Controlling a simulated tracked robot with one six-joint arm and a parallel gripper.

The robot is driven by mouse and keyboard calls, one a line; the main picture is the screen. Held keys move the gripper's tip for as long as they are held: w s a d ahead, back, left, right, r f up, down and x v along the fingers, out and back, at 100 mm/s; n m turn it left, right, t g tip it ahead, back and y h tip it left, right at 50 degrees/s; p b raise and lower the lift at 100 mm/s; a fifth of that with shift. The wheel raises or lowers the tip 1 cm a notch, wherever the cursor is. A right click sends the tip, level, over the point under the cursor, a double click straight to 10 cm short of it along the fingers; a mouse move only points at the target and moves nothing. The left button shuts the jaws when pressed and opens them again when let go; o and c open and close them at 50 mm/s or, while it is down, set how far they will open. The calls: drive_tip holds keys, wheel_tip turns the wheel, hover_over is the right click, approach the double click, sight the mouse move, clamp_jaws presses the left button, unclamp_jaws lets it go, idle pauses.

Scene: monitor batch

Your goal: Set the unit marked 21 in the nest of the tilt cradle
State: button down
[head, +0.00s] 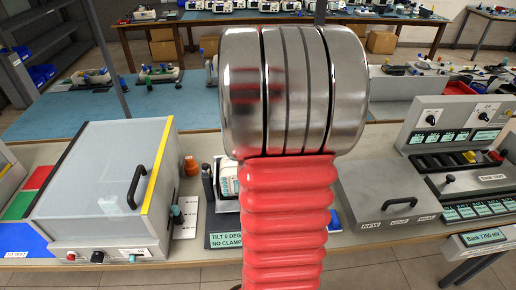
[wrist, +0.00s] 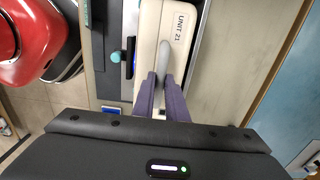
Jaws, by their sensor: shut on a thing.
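The cream unit marked UNIT 21 (wrist: 178,28) is in the wrist view, with a grey handle on its top. My gripper (wrist: 164,82) has its two purple fingers closed on that handle. In the head view my red arm hides my gripper and most of the unit's area. A panel reading TILT 0 DEG, NO CLAMP (head: 226,240) shows beside the arm and appears to belong to the tilt cradle. A teal knob (wrist: 117,57) and a pale edge lie close to the unit. I cannot tell whether the unit rests in the nest or hangs above it.
A lidded test box (head: 95,180) with a black handle stands left. A grey box marked NEW (head: 385,195) and a control console (head: 460,130) stand right. Coloured mats (head: 25,205) lie far left. Benches with other units stand behind.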

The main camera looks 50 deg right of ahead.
drive_tip(key=c, duration=1.8)
unclamp_jaws()
drive_tip(key=shift+o, duration=0.2)
drive_tip(key=shift+r, duration=0.1)
wheel_tip(320, 180, up, 12)
drive_tip(key=w+a+n+t+h, duration=0.1)
drive_tip(key=w+a+n+t, duration=0.15)
drive_tip(key=a+n, duration=1.3)
drive_tip(key=s+a+f+n+t, duration=0.1)
drive_tip(key=s+a+f+n, duration=0.1)
drive_tip(key=a+n, duration=0.4)
drive_tip(key=s+a+f+n+t+y, duration=0.1)
drive_tip(key=a+n, duration=0.5)
drive_tip(key=a, duration=0.8)
drive_tip(key=shift+s+a+f+t, duration=0.35)
drive_tip(key=shift+s+f+t, duration=0.2)
drive_tip(key=shift+s+f, duration=0.3)
